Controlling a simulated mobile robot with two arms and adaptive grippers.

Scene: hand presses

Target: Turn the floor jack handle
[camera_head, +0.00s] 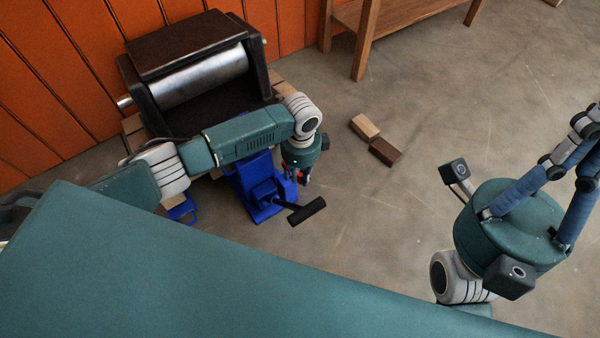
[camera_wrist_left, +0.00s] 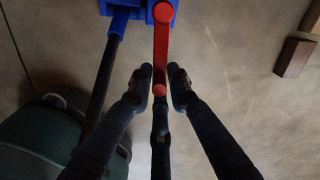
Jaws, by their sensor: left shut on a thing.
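The blue floor jack (camera_head: 256,186) stands on the floor in front of a roller press, partly hidden by my left arm. A rod with a black grip (camera_head: 306,211) sticks out from the jack toward the lower right. In the left wrist view, a red lever (camera_wrist_left: 161,45) is joined to the blue jack body (camera_wrist_left: 128,8), and its lower end lies between my left fingers. My left gripper (camera_head: 303,179) is low beside the jack. In the left wrist view, the left gripper (camera_wrist_left: 161,88) is shut on the red lever. My right gripper (camera_head: 588,125) is raised at the right, its fingertips partly cut off.
The roller press (camera_head: 195,75) stands against the orange panelled wall (camera_head: 60,70). Two small wooden blocks (camera_head: 365,127), (camera_head: 385,152) lie on the floor right of the jack. A wooden table leg (camera_head: 366,40) stands behind them. The concrete floor between the blocks and my right arm is clear.

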